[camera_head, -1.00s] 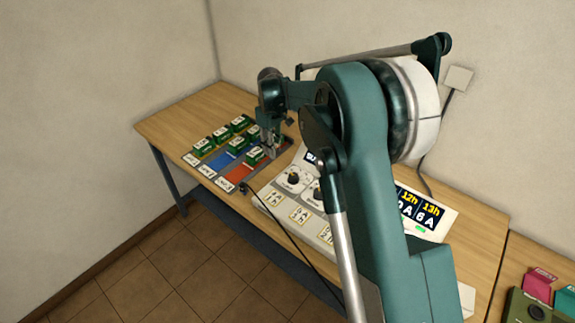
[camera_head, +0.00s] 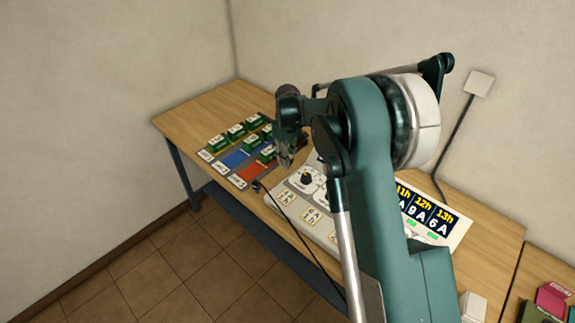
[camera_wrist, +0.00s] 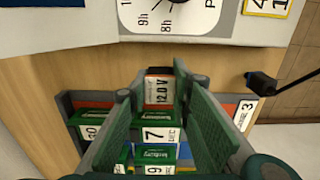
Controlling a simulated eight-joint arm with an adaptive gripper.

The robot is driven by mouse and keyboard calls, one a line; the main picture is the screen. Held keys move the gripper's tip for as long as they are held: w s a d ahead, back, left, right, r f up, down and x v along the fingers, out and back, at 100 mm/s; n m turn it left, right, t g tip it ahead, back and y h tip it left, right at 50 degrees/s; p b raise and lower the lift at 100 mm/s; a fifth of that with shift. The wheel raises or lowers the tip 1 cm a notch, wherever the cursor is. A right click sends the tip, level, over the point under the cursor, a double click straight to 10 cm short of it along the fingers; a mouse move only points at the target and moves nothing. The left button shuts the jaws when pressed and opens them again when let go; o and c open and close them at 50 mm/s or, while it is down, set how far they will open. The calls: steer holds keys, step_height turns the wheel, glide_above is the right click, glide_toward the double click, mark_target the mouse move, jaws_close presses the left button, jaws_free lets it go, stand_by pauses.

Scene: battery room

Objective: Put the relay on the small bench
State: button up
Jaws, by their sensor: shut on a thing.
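My gripper (camera_wrist: 160,80) is over the near part of a dark tray, beside the control panel. In the wrist view its fingers are shut on a small block marked 12.0 V (camera_wrist: 160,92), white with a reddish top edge; I cannot tell for sure that it is the relay. In the head view my gripper (camera_head: 285,158) is partly hidden by my arm, and the held block cannot be made out. A second wooden surface, perhaps the small bench (camera_head: 513,309), shows at the lower right; most of it is out of view.
The tray has coloured lanes, with a blue one (camera_head: 234,158) and a red one (camera_head: 250,173), and several green blocks (camera_head: 236,130). The panel with dials (camera_head: 285,195) and an hour display (camera_head: 425,208) stands right of it. A red block (camera_head: 552,297) is at lower right.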

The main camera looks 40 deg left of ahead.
steer(key=shift+f, duration=1.7)
steer(key=shift+f, duration=0.1)
steer(key=o, duration=0.9)
step_height(320, 180, up, 12)
steer(key=shift+r, duration=0.15)
